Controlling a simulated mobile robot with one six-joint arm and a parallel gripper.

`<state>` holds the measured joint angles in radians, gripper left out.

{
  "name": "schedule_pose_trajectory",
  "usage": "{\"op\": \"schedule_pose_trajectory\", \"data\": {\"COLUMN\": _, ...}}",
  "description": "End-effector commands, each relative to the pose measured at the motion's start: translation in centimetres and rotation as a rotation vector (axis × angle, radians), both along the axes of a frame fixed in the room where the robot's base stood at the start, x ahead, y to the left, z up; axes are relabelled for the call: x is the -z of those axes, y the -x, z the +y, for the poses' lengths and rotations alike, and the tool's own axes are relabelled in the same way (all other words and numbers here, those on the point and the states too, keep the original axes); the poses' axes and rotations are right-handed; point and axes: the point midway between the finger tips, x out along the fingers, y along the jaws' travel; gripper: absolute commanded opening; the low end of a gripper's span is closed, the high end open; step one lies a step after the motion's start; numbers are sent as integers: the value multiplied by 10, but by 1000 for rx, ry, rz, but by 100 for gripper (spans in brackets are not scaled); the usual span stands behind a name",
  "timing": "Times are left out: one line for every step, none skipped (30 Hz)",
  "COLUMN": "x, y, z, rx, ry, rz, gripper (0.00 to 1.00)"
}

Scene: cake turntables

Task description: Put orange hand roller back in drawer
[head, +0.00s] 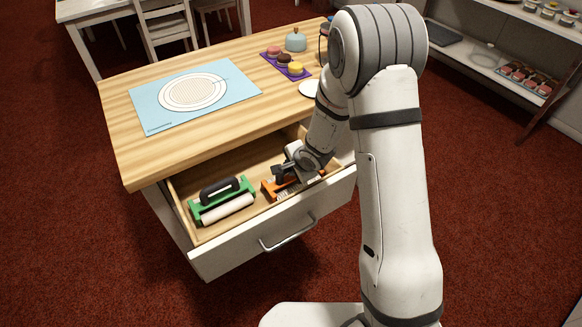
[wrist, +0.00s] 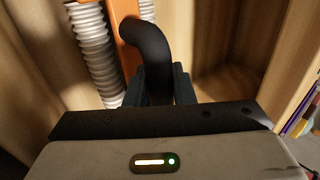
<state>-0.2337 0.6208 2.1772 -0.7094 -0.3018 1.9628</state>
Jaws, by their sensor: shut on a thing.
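The orange hand roller (head: 268,189) is inside the open drawer (head: 220,238), in its right part, partly hidden by my gripper. My gripper (head: 283,175) is shut on the roller's black handle. In the wrist view the curved black handle (wrist: 150,50) runs between the fingers of my gripper (wrist: 160,85). The roller's orange frame (wrist: 126,35) and a grey ribbed cylinder (wrist: 95,50) show beside it, with wooden drawer walls around. I cannot tell whether the roller touches the drawer floor.
A green hand roller (head: 222,200) with a black handle and white cylinder lies in the drawer's left part. The wooden counter (head: 125,165) above holds a light blue mat (head: 150,118) and a purple tray (head: 272,60) of small cakes. Bare drawer floor shows between the rollers.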

Motion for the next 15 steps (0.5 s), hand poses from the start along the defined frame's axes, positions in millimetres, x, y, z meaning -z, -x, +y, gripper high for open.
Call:
{"op": "schedule_pose_trajectory", "data": {"x": 9, "y": 5, "z": -3, "rx": 3, "ry": 9, "rz": 19, "gripper": 0}}
{"op": "schedule_pose_trajectory", "data": {"x": 10, "y": 6, "z": -3, "rx": 3, "ry": 10, "rz": 21, "gripper": 0}}
{"op": "schedule_pose_trajectory", "data": {"x": 11, "y": 7, "z": -3, "rx": 3, "ry": 12, "rz": 23, "gripper": 23}}
{"op": "schedule_pose_trajectory", "data": {"x": 12, "y": 7, "z": -3, "rx": 3, "ry": 11, "rz": 25, "gripper": 25}}
{"op": "schedule_pose_trajectory", "data": {"x": 12, "y": 7, "z": -4, "rx": 3, "ry": 12, "rz": 26, "gripper": 28}}
{"op": "schedule_pose_trajectory", "data": {"x": 12, "y": 7, "z": -4, "rx": 2, "ry": 12, "rz": 25, "gripper": 31}}
{"op": "schedule_pose_trajectory", "data": {"x": 12, "y": 7, "z": -3, "rx": 2, "ry": 12, "rz": 25, "gripper": 34}}
{"op": "schedule_pose_trajectory", "data": {"x": 12, "y": 7, "z": -3, "rx": 2, "ry": 12, "rz": 25, "gripper": 36}}
{"op": "schedule_pose_trajectory", "data": {"x": 12, "y": 7, "z": -3, "rx": 2, "ry": 12, "rz": 25, "gripper": 39}}
{"op": "schedule_pose_trajectory", "data": {"x": 12, "y": 7, "z": -3, "rx": 2, "ry": 12, "rz": 25, "gripper": 42}}
{"op": "schedule_pose_trajectory", "data": {"x": 12, "y": 7, "z": -3, "rx": 2, "ry": 12, "rz": 25, "gripper": 44}}
{"op": "schedule_pose_trajectory", "data": {"x": 12, "y": 7, "z": -3, "rx": 2, "ry": 12, "rz": 25, "gripper": 44}}
{"op": "schedule_pose_trajectory", "data": {"x": 12, "y": 7, "z": -3, "rx": 2, "ry": 12, "rz": 25, "gripper": 44}}
{"op": "schedule_pose_trajectory", "data": {"x": 12, "y": 7, "z": -3, "rx": 2, "ry": 12, "rz": 25, "gripper": 44}}
{"op": "schedule_pose_trajectory", "data": {"x": 12, "y": 7, "z": -3, "rx": 2, "ry": 12, "rz": 25, "gripper": 44}}
